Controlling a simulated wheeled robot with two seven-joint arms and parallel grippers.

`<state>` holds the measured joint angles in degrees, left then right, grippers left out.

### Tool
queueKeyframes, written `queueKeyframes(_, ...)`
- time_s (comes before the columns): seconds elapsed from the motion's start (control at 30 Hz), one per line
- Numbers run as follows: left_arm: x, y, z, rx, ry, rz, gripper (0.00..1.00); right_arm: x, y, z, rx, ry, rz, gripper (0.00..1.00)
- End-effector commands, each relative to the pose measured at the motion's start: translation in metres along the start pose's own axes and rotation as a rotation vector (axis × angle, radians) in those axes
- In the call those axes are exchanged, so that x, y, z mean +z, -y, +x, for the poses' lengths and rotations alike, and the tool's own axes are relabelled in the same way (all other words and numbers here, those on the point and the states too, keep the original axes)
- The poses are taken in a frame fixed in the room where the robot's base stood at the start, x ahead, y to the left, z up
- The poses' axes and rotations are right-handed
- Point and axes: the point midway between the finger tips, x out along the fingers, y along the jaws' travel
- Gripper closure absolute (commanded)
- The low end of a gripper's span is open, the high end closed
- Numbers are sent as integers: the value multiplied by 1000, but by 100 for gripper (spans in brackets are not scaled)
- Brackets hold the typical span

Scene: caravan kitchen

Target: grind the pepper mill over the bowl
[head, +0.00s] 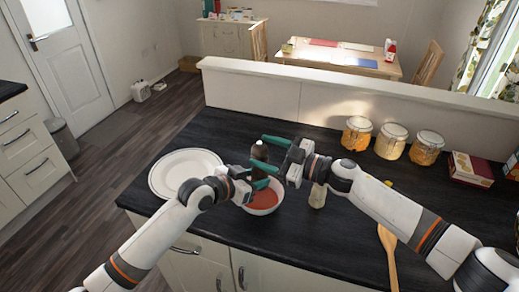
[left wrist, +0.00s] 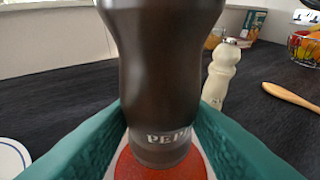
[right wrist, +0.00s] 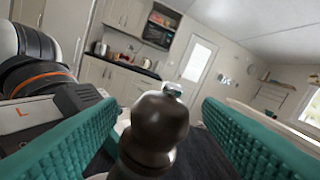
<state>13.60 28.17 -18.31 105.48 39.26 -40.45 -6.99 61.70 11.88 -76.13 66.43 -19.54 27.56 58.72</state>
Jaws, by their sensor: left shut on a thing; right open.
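The dark brown pepper mill (head: 259,152) is upright over the bowl (head: 266,203), which holds something red. My left gripper (head: 262,184) is shut on the mill's lower body. The left wrist view shows the mill (left wrist: 163,70) between the teal fingers, with lettering low on it and the red contents (left wrist: 195,165) below. My right gripper (head: 272,155) is open, its fingers on either side of the mill's top. In the right wrist view the mill's rounded head (right wrist: 155,128) lies between the two spread fingers. Whether they touch it I cannot tell.
A white plate (head: 178,174) lies left of the bowl. A cream mill (left wrist: 219,72) stands right of it. A wooden spoon (head: 388,250) lies at the right. Several jars (head: 391,140) and a box (head: 470,168) stand along the back ledge.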

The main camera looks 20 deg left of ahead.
Motion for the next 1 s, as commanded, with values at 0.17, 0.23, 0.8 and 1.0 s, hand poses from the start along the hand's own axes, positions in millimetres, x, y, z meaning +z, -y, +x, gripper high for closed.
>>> queueKeyframes(0.17, 1, 0, 0, 0, 2, 0, 80, 0, 0, 18, -1, 0, 1, 40)
queueKeyframes(0.23, 1, 0, 0, 0, 2, 0, 80, 0, 0, 21, -1, 0, 1, 40)
queueKeyframes(0.8, 1, 0, 0, 0, 2, 0, 80, 0, 0, 21, -1, 0, 1, 85)
queueKeyframes(1.0, 1, 0, 0, 0, 2, 0, 80, 0, 0, 22, -19, -7, 1, 85)
